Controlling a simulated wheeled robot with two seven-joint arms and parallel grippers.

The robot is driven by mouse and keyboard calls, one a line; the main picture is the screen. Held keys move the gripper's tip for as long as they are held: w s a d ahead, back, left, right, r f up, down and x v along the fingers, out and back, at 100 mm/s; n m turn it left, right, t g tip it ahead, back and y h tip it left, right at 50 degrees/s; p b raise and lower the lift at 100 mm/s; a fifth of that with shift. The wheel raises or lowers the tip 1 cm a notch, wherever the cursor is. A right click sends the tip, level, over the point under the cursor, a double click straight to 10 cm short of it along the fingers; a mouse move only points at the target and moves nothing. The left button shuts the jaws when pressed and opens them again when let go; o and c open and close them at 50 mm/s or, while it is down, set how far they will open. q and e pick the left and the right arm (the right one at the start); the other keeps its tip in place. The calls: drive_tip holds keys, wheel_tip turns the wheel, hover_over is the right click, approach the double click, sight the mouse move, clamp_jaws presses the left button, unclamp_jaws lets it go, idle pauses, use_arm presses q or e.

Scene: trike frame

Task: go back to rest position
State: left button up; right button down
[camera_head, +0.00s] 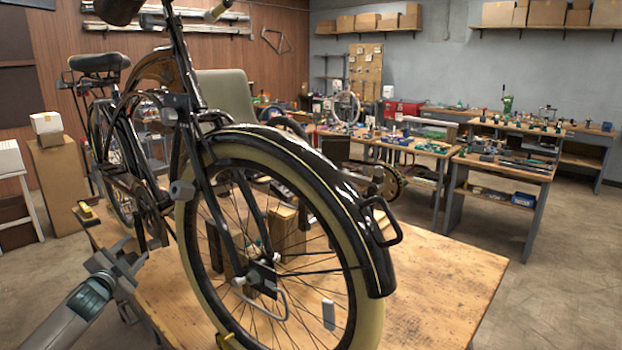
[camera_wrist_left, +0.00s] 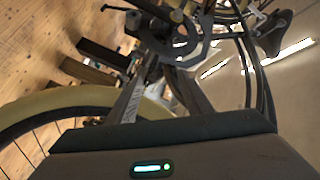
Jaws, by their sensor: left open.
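A black trike frame (camera_head: 160,75) with a large cream-tyred wheel (camera_head: 195,240) and black fender (camera_head: 335,190) stands on a wooden table, filling the left and middle of the head view. My left gripper (camera_head: 125,262) is low at the left, beside the frame and left of the big wheel. In the left wrist view its open fingers (camera_wrist_left: 160,75) point toward dark frame parts, with nothing clearly held between them. The cream tyre (camera_wrist_left: 60,100) shows to the left there. I cannot tell whether the fingers touch the frame. My right gripper is not in view.
The wooden table (camera_head: 440,275) has bare room at its right. Workbenches (camera_head: 500,165) with tools stand behind at the right. A cardboard box (camera_head: 60,175) stands on the floor at the left. Open floor (camera_head: 570,270) lies at the right.

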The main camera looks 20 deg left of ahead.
use_arm(q)
drive_tip(key=s+d+f+n+g, duration=0.1)
drive_tip(key=s+d+f, duration=0.1)
drive_tip(key=f, duration=0.8)
drive_tip(key=s+d+f+n+g+h, duration=0.1)
drive_tip(key=s+d+f+g, duration=0.15)
drive_tip(key=f, duration=0.65)
drive_tip(key=s+d+f+n, duration=0.1)
drive_tip(key=s+f, duration=0.1)
drive_tip(key=f, duration=0.8)
drive_tip(key=s+d+f+g+h, duration=0.15)
drive_tip(key=s+d+f, duration=0.25)
drive_tip(key=s+f, duration=0.5)
drive_tip(key=s+d+f+g, duration=0.3)
drive_tip(key=s+d+f, duration=0.1)
drive_tip(key=f, duration=0.8)
drive_tip(key=s+d+f+g+h+b, duration=0.1)
drive_tip(key=s+d+f+g, duration=0.1)
drive_tip(key=s+d+f, duration=0.7)
drive_tip(key=s+d+f+n+g+h+b, duration=0.1)
drive_tip(key=s+d+f+g, duration=0.2)
drive_tip(key=s+d+f, duration=0.7)
drive_tip(key=s+d+f+n+g+h+b, duration=0.1)
drive_tip(key=s+d+f, duration=0.8)
drive_tip(key=s, duration=1.7)
drive_tip(key=shift+d+f+g+b, duration=0.35)
drive_tip(key=shift+d+g+b, duration=0.2)
drive_tip(key=shift+d+g, duration=0.4)
